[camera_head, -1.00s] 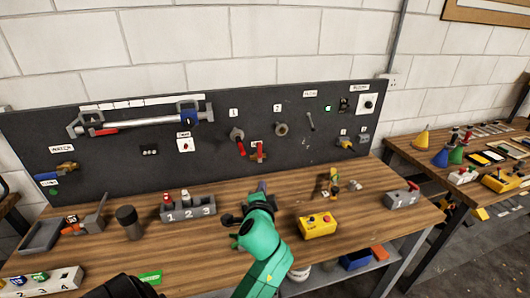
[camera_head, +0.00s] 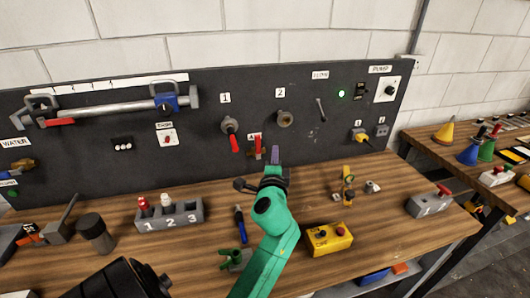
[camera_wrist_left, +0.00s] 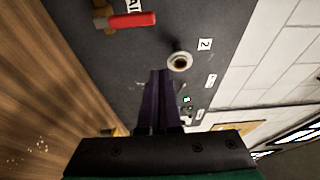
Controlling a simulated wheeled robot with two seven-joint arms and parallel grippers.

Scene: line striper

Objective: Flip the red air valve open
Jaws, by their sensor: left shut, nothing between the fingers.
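The red air valve (camera_head: 257,146) is on the dark panel, low down under number 1 and 2 fittings. Its red handle partly covers the AIR label in the head view. In the left wrist view the red handle (camera_wrist_left: 134,20) is at the upper left, extending from a brass body toward the label. My left gripper (camera_head: 275,153) is at the end of the green arm, just right of the valve in the head view. Its dark purple fingers (camera_wrist_left: 158,92) are together with nothing between them, apart from the handle in the wrist view. My right gripper is not in view.
Another red-handled valve (camera_head: 231,134) is on the panel at the upper left of the air valve. A round fitting (camera_head: 284,119) is to the right. The bench below carries a numbered grey block (camera_head: 178,218) and a yellow button box (camera_head: 328,239).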

